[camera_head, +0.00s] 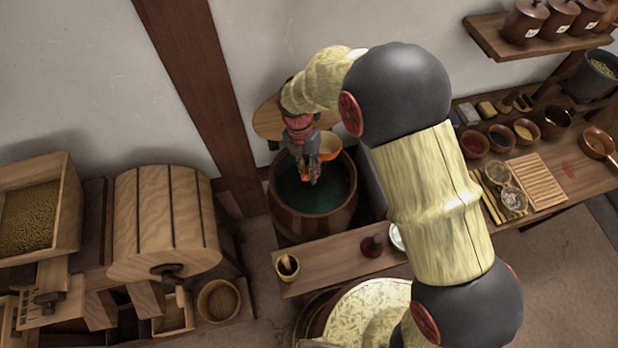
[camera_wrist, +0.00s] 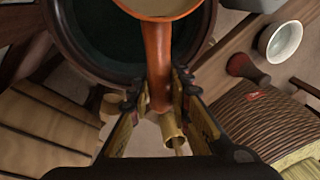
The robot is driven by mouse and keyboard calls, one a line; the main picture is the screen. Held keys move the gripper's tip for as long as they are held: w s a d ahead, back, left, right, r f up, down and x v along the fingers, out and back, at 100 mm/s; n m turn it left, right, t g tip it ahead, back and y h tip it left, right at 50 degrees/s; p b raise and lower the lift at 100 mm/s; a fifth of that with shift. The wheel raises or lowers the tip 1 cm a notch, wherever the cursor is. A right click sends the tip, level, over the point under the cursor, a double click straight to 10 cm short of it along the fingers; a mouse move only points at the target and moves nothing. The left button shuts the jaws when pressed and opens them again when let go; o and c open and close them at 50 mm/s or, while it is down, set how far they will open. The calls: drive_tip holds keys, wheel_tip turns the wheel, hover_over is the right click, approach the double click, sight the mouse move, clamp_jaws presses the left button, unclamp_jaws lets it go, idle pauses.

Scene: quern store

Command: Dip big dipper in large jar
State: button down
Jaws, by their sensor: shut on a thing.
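The large jar (camera_head: 314,221) is a dark brown round vessel with an open top and dark green liquid inside. It also shows in the wrist view, where its rim (camera_wrist: 72,62) curves across the upper left. My gripper (camera_head: 308,176) is over the jar's mouth, pointing down. It is shut on the handle of the big dipper (camera_head: 330,146), an orange-brown dipper with a round bowl. In the wrist view my gripper (camera_wrist: 158,97) pinches the dipper's handle (camera_wrist: 157,50) from both sides. The bowl lies over the jar's mouth, apparently above the liquid; its underside is hidden.
A round wooden board (camera_head: 264,121) stands behind the jar. A narrow plank (camera_head: 327,266) in front bears a small cup (camera_head: 287,267), a dark red stoppered item (camera_head: 373,245) and a white bowl (camera_wrist: 281,40). A wooden drum-like machine (camera_head: 163,220) is left; a crowded bench is right.

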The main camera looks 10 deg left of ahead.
drive_tip(key=shift+a+r+n, duration=0.15)
drive_tip(key=shift+a+n, duration=0.05)
drive_tip(key=shift+n, duration=0.4)
drive_tip(key=shift+d+n, duration=0.15)
drive_tip(key=shift+n, duration=0.35)
drive_tip(key=w+a+b+x, duration=0.1)
drive_tip(key=b+x, duration=0.4)
drive_tip(key=x, duration=0.3)
drive_tip(key=w+a+b+x, duration=0.1)
drive_tip(key=b+x, duration=0.5)
drive_tip(key=x, duration=0.2)
drive_tip(key=shift+w+a+f, duration=0.2)
drive_tip(key=shift+a+f, duration=0.05)
drive_tip(key=shift+f, duration=0.3)
idle(1.2)
drive_tip(key=shift+f, duration=0.3)
idle(3.2)
